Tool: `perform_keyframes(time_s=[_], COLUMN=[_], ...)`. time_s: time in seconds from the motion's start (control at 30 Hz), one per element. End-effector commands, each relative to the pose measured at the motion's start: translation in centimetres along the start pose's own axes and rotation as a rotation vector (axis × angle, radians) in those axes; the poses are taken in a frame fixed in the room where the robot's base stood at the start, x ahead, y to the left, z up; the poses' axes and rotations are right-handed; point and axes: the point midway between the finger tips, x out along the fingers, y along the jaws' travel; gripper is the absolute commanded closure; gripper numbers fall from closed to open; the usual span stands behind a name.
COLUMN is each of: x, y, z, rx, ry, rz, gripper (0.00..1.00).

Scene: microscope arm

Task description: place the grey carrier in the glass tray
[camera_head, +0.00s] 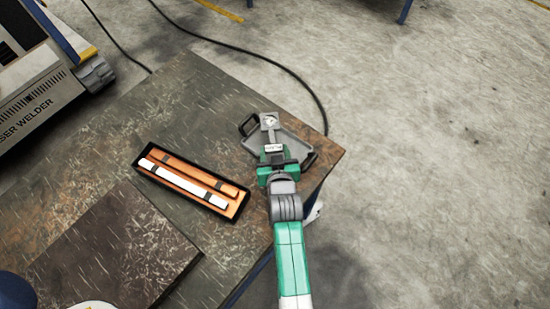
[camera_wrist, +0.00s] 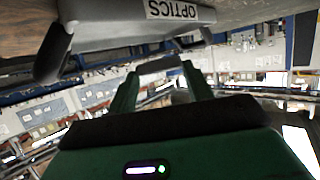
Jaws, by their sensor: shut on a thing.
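The grey tray with black handles (camera_head: 291,138) lies near the right corner of the table, and I take it as the glass tray. In the wrist view its grey wall with an "OPTICS" label (camera_wrist: 180,11) fills the top. A narrow grey piece, the carrier (camera_head: 268,130), shows over the tray in the head view, with a pale spot at its far end. My gripper (camera_head: 273,157) is at the tray's near side, shut on the carrier. I cannot tell whether the carrier touches the tray.
A black case with an orange lining (camera_head: 240,207) holds long white and orange bars left of the tray. A dark raised plate (camera_head: 115,250) lies at the lower left. The table's right corner is close to the tray. A laser welder (camera_head: 40,100) stands at upper left.

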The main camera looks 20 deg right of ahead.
Motion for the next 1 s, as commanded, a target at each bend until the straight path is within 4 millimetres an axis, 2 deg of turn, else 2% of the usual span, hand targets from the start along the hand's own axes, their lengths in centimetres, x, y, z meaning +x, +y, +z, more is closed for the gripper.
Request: perform_keyframes(time_s=[0.03,0.1,0.43,0.9,0.93,1.0], x=[0.5,0.8,0.9,1.4,1.4,1.4], y=[0.1,0.1,0.1,0.1,0.1,0.1], z=[1.6,2.5,2.8,4.4,4.5,4.6], rx=[0.000,-0.001,-0.001,-0.002,-0.002,-0.002], ry=[-0.007,-0.006,-0.003,-0.011,-0.012,-0.013], rz=[0.001,0.001,0.001,0.001,0.001,0.001], gripper=[0.72,0.72,0.72,0.72,0.44,0.30])
